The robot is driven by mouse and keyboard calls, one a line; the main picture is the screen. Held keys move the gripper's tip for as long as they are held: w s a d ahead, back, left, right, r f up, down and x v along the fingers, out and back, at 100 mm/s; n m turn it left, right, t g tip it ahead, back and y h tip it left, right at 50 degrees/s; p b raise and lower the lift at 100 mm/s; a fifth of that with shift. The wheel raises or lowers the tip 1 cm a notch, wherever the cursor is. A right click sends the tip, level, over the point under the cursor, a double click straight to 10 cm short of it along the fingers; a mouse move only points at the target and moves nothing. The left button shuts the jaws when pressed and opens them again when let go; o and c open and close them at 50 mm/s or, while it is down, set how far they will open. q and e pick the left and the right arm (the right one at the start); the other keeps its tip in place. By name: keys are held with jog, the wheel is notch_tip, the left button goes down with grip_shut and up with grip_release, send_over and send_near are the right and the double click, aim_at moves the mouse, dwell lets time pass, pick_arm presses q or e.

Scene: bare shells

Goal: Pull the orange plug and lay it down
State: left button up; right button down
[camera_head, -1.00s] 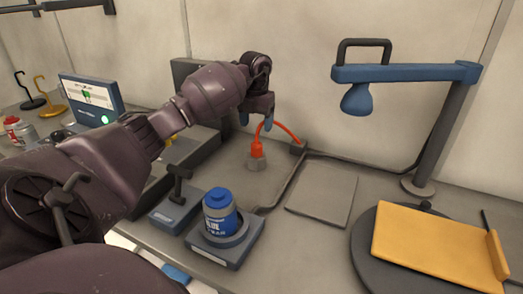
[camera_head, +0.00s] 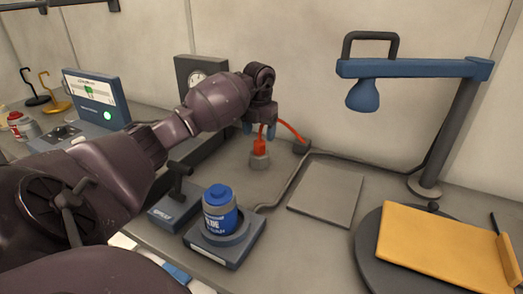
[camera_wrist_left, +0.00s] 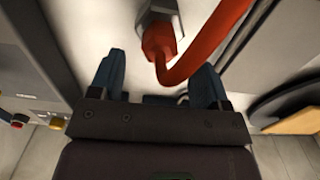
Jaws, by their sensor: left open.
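The orange plug (camera_head: 260,147) stands upright in a small grey socket (camera_head: 259,162) on the bench. Its orange cord (camera_head: 291,131) arcs over to a dark box on the bench at the back. My left gripper (camera_head: 260,130) is open, pointing down above the plug, with its blue fingertips around the level of the plug's top. In the left wrist view the orange plug (camera_wrist_left: 158,42) and its cord show just beyond the two blue fingers of my left gripper (camera_wrist_left: 158,80), roughly centred between them. I cannot tell whether the fingers touch it. My right gripper is not in view.
A blue can (camera_head: 219,210) stands on a square base in front of the plug. A flat grey plate (camera_head: 326,194) lies to the right. A blue lamp arm (camera_head: 415,68) overhangs further right, above an orange board (camera_head: 440,240) on a round dark disc. A gauge box (camera_head: 193,76) stands behind my arm.

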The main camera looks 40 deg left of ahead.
aim_at(259, 141)
pick_arm(q)
notch_tip(259, 141, down, 4)
jog(key=shift+f+b, duration=0.15)
jog(key=shift+b, duration=0.4)
jog(key=shift+f, duration=0.4)
dwell(0.8)
